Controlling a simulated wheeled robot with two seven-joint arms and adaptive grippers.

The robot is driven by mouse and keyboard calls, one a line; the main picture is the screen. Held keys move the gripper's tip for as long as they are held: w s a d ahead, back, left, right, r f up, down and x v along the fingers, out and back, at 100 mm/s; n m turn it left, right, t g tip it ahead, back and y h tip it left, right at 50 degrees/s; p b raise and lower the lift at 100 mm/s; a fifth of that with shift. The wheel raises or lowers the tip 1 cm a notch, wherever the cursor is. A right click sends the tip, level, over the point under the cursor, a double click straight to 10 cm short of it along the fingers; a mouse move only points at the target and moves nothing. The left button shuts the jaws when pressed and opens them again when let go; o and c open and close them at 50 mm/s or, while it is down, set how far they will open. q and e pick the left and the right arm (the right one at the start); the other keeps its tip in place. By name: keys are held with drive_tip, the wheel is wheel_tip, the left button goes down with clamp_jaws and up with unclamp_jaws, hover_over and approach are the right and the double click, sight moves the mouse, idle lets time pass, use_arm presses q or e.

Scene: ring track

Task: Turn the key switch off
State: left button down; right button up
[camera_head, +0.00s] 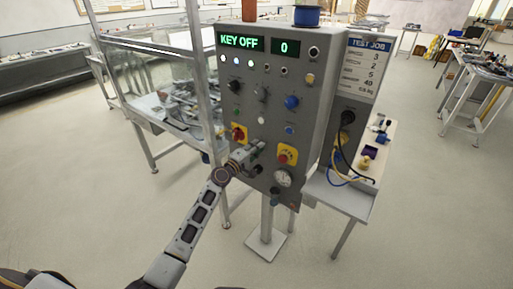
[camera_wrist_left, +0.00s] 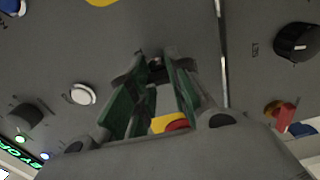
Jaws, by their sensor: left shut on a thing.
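The grey control panel (camera_head: 268,111) stands upright on a post. Its display (camera_head: 240,43) reads KEY OFF in green, with a second display (camera_head: 285,47) showing 0. My left gripper (camera_head: 258,146) reaches the panel's lower middle from the left, beside the yellow emergency stop with a red button (camera_head: 286,155). In the left wrist view its green-padded fingers (camera_wrist_left: 155,73) are closed on the small dark key (camera_wrist_left: 156,66) at the panel face. The fingers hide most of the key switch, so its angle is hard to read. My right gripper is not in view.
A glass-walled bench (camera_head: 165,100) is at left, a side shelf with cables (camera_head: 340,196) at right. The floor in front is clear.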

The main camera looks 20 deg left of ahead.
use_arm(q)
drive_tip(key=shift+n, duration=0.3)
drive_tip(key=c, duration=1.1)
unclamp_jaws()
drive_tip(key=shift+s+a, duration=0.1)
drive_tip(key=shift+v, duration=5.9)
